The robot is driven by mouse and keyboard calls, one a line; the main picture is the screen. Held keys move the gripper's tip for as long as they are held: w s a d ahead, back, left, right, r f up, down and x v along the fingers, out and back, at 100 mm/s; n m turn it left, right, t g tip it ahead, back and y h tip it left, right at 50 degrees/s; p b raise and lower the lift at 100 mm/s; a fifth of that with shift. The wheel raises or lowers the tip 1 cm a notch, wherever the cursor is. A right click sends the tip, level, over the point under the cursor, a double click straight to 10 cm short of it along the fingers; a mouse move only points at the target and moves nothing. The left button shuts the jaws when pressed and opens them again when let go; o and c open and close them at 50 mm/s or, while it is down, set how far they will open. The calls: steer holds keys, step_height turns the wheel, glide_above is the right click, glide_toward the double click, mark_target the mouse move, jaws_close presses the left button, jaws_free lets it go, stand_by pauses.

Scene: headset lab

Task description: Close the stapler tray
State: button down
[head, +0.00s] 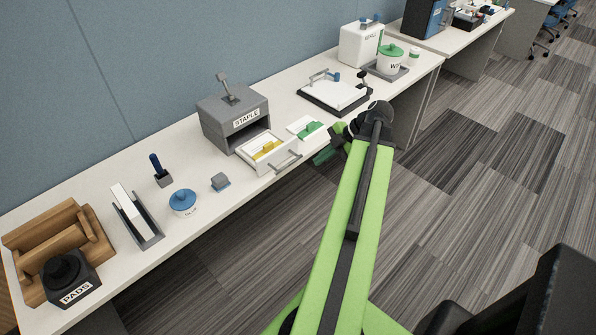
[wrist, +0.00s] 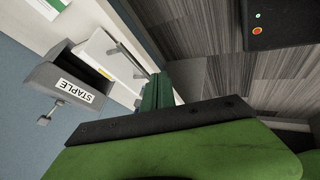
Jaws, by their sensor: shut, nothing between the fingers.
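The grey stapler box (head: 233,115), labelled STAPLE, stands on the white bench. Its white tray (head: 258,163) is pulled out at the front, with a yellow piece inside and a grey bar handle (head: 288,160) on its front. In the wrist view the stapler box (wrist: 62,84), the tray (wrist: 96,46) and the handle (wrist: 128,60) show at the upper left. My gripper (head: 324,156) is shut and empty, just right of the handle near the bench's front edge. Its green fingers also show in the wrist view (wrist: 158,92), close to the handle; I cannot tell whether they touch it.
A white block with a green piece (head: 308,128) sits just beyond the tray. A black-based board (head: 335,92) lies farther back. The floor in front is open.

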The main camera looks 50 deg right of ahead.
steer(key=w+a+f+b, duration=0.2)
steer(key=w+f+b, duration=0.4)
steer(key=w, duration=0.2)
steer(key=shift+a+f+b, duration=0.2)
steer(key=shift+f+b, duration=0.2)
stand_by(0.3)
